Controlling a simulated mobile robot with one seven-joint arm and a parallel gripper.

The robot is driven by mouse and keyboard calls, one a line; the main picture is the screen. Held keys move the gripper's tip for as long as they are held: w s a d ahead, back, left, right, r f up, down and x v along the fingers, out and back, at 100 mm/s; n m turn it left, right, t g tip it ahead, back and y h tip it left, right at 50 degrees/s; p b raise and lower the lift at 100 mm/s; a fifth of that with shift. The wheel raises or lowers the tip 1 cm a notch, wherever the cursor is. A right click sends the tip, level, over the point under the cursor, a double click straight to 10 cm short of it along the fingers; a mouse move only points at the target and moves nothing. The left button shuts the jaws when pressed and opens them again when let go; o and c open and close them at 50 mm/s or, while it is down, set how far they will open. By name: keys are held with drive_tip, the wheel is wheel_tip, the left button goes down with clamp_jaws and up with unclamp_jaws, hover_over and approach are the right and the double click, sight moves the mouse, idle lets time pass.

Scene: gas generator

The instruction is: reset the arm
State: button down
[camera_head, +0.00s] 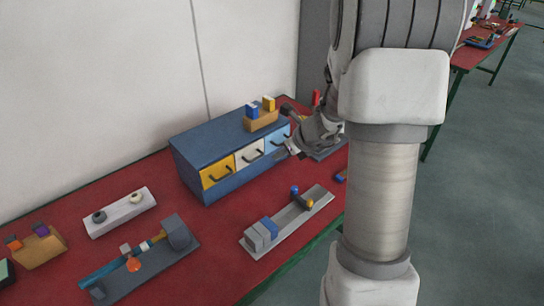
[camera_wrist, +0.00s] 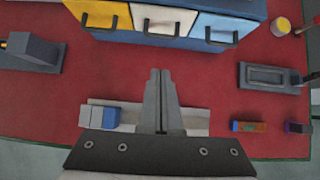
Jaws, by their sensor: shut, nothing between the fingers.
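My arm fills much of the right half of the head view and hides part of the table.
The blue cabinet (camera_head: 185,165) has yellow, white and light blue drawers, all closed. A wooden block holder (camera_head: 262,124) stands on top. The red table (camera_head: 205,235) also holds a grey rail base (camera_head: 290,222), a blue-and-grey assembly (camera_head: 140,262) and a white two-knob block (camera_head: 120,212).

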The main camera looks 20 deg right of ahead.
drive_tip(key=shift+v, duration=1.7)
drive_tip(key=s+a+r+n+g+y, duration=0.1)
drive_tip(key=s+a+r+n, duration=1)
drive_tip(key=n, duration=0.5)
drive_tip(key=s+a+r+n+h, duration=0.1)
drive_tip(key=s+r+n+h, duration=0.2)
drive_tip(key=s+n, duration=0.9)
drive_tip(key=shift+s+a+r+n+g+h, duration=0.25)
drive_tip(key=shift+s+r+n+h, duration=0.2)
drive_tip(key=shift+n, duration=1.45)
